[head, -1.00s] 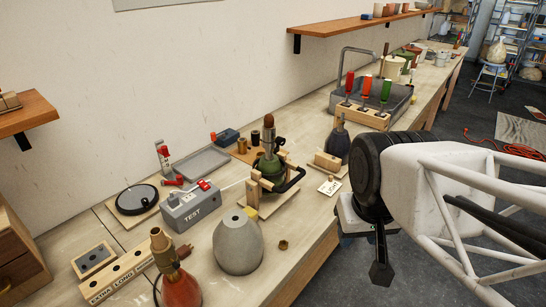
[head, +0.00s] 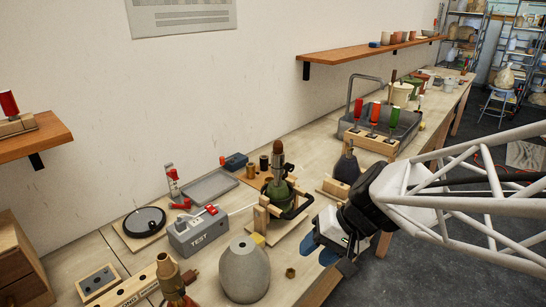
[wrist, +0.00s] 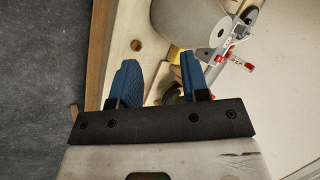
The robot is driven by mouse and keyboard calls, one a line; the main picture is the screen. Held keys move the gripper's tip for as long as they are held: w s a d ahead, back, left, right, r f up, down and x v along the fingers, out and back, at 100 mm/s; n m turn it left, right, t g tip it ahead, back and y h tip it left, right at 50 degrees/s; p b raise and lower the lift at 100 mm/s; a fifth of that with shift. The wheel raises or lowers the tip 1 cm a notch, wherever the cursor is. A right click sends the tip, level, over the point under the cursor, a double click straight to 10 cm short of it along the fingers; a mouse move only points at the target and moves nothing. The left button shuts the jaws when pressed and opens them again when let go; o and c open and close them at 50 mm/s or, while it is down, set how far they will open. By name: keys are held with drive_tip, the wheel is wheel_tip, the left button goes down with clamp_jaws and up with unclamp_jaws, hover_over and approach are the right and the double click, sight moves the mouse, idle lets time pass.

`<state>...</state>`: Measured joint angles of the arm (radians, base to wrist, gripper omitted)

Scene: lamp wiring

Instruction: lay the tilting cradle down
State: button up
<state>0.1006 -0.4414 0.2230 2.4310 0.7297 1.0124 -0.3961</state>
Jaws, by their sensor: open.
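The tilting cradle (head: 262,218) is a pale wooden frame on a base board near the bench's front edge. It holds a green lamp body (head: 277,191) upright, with a metal neck and a brown top, and a dark curved bar at its right. My gripper (head: 318,247) is open and empty, just right of the cradle and in front of it, its blue fingers apart from it. In the wrist view my gripper (wrist: 160,66) shows both blue fingers spread, with a small dark green part partly visible between them. The fingers and mount hide most of the cradle there.
A grey vase-like body (head: 244,270) and a brass ring (head: 290,272) stand left of my gripper. The grey TEST box (head: 198,231) is behind them. A dark bottle-shaped body (head: 347,166) stands behind my gripper. The floor is open beyond the bench edge.

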drive_tip(key=w+f+m+t+y, duration=0.3)
drive_tip(key=w+y, duration=0.2)
drive_tip(key=w, duration=0.6)
drive_tip(key=m+t, duration=0.5)
drive_tip(key=t, duration=0.2)
approach(306, 207)
drive_tip(key=r+x, duration=0.1)
drive_tip(key=x, duration=0.4)
drive_tip(key=shift+f+h, duration=0.4)
drive_tip(key=shift+x, duration=3.9)
clamp_jaws()
